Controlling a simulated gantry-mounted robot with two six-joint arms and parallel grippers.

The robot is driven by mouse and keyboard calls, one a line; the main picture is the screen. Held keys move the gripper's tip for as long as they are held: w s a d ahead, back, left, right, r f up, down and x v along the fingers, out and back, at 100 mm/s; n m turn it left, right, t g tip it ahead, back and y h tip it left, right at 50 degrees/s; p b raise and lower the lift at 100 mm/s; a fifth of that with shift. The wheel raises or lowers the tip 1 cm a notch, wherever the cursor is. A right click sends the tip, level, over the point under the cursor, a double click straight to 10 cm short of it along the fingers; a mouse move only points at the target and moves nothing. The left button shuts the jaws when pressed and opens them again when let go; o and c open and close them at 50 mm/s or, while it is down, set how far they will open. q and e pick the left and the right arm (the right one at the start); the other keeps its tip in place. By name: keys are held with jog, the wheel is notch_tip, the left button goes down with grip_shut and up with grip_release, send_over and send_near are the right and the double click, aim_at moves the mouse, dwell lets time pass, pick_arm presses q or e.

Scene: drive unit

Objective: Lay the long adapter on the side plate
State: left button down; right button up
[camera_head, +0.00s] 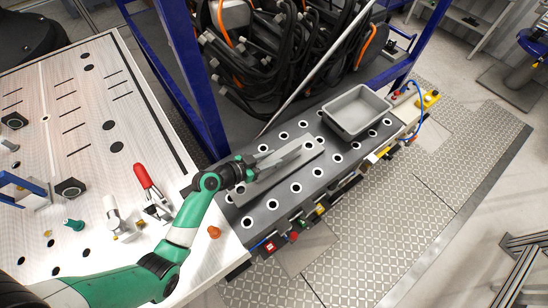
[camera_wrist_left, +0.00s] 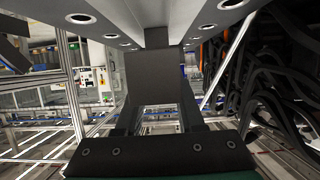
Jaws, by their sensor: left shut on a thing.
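The long adapter (camera_head: 296,161) is a light grey bar lying lengthwise along the dark side plate (camera_head: 291,203), which has rows of white-rimmed round holes. My left gripper (camera_head: 257,167) is at the adapter's left part and shut on it. In the left wrist view, the gripper (camera_wrist_left: 155,95) shows close up with a grey piece between its fingers, and the holed plate (camera_wrist_left: 200,27) spans the top. Whether the adapter rests fully on the plate or is slightly above it I cannot tell. My right gripper is out of view.
A grey bin (camera_head: 356,112) stands on the plate's far right end. Black cables (camera_head: 265,60) hang behind, beside a blue frame post (camera_head: 205,90). The white perforated table (camera_head: 90,120) at left holds a red-handled clamp (camera_head: 145,180) and small parts. Metal floor lies to the right.

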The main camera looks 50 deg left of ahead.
pick_arm(q)
jog(key=shift+f, duration=0.1)
jog(key=c, duration=0.5)
grip_release()
jog(key=shift+f, duration=0.1)
